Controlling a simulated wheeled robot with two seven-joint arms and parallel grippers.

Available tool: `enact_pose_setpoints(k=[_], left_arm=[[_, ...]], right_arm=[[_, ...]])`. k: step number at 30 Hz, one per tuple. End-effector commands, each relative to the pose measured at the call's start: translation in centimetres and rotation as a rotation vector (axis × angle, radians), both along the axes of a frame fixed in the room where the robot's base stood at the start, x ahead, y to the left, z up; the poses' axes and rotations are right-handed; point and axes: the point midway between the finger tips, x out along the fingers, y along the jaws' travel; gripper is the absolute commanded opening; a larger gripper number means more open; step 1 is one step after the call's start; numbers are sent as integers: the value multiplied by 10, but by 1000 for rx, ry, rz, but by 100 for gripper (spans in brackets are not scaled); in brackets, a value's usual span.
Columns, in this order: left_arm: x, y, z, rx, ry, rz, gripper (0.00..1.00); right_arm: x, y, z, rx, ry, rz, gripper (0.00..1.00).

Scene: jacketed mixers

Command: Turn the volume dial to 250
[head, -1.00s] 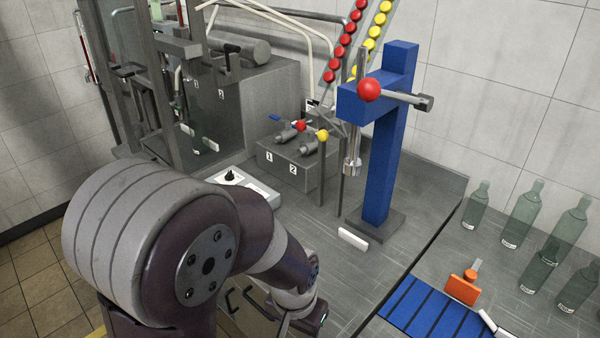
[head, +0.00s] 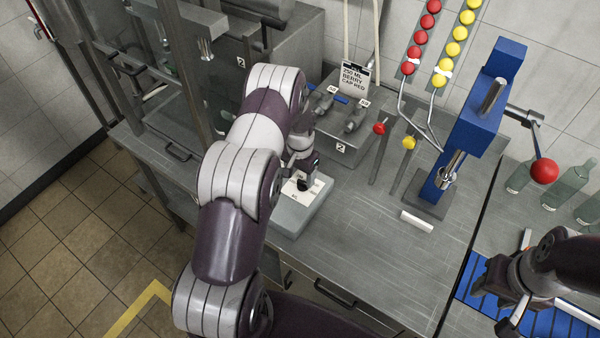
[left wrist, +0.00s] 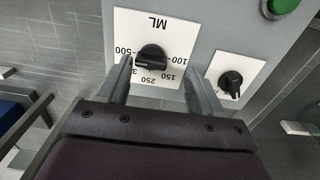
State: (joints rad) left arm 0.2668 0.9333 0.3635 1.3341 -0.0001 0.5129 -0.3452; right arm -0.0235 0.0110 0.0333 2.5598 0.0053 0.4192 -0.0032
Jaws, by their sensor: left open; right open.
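My left gripper (left wrist: 160,82) is open, with one finger on each side of the dial's lower part; contact cannot be told. In the head view the left gripper (head: 306,168) is over the grey control box (head: 297,220), partly hiding the dial. My right gripper (head: 498,302) is open and empty over the blue slatted mat (head: 545,325).
A second black knob (left wrist: 230,82) and a green button (left wrist: 278,7) are beside the dial. A sign (head: 355,80) reads 250 ML, berry, cap red. A blue press (head: 465,130) with a red-balled lever (head: 543,171) stands right. The bench front is mostly clear.

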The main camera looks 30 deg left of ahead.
Motion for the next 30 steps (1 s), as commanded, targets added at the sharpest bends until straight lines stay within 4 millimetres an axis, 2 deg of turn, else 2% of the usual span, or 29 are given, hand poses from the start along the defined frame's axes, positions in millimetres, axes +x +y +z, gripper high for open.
enact_pose_setpoints(k=[1, 6, 14, 15, 20, 30], left_arm=[[0, -1, -5, 0, 1, -1, 66], [0, 0, -22, 0, -1, 0, 66], [1, 0, -26, 1, -2, 0, 66], [1, 0, -26, 1, -2, 0, 63], [1, 0, -25, 1, -3, 0, 11], [2, 0, -25, 2, -5, 23, 10]], right_arm=[[0, 0, 6, 0, 0, 0, 43], [0, 0, 9, 0, 0, -1, 43], [0, 0, 8, 0, 0, 0, 43], [0, 0, 8, 0, 0, 0, 43], [0, 0, 8, 0, 0, 0, 43], [0, 0, 5, 0, 0, 0, 43]])
